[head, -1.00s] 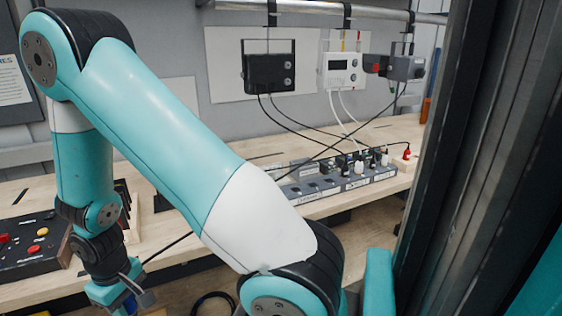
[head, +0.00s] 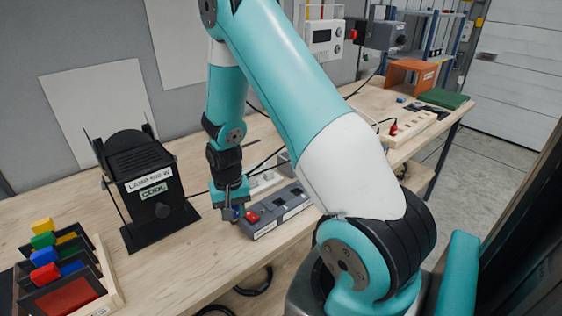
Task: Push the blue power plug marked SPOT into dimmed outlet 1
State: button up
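My gripper (head: 236,214) points down at the left end of a grey outlet strip (head: 283,211) on the wooden bench. It is shut on a small blue plug (head: 227,214), which shows only in part between the fingers. The word on the plug cannot be read. A red plug or switch (head: 252,217) sits on the strip's left end, just right of the fingers. Dark sockets show along the strip's top. My arm hides its right end, and the outlet numbers are too small to read. I cannot tell whether the blue plug touches the strip.
A tray (head: 102,262) of coloured blocks is at the lower left. A pale strip (head: 415,130) with a red plug lies right. Black cables run behind the strip. Bench is bare between lamp and strip.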

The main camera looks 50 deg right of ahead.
jog(key=s+d+r+m+p, duration=0.2)
jog(key=d+r+m+p, duration=0.1)
jog(key=d+m, duration=0.3)
jog(key=s+d+r+m+p, duration=0.2)
jog(key=d+m, duration=0.2)
jog(key=d, duration=0.4)
jog(key=shift+m, duration=0.4)
jog(key=shift+d+f+b, duration=0.2)
jog(key=shift+f+b, duration=0.6)
jog(key=shift+f, duration=0.5)
jog(key=shift+d+f+b, duration=0.15)
jog(key=shift+f+b, duration=0.65)
jog(key=shift+f, duration=0.45)
jog(key=shift+a+f+b, duration=0.1)
jog(key=shift+f+b, duration=1.25)
jog(key=shift+f, duration=0.3)
jog(key=o, duration=1.1)
notch_tip(320, 180, up, 18)
jog(key=b, duration=0.3)
jog(key=shift+f, duration=0.25)
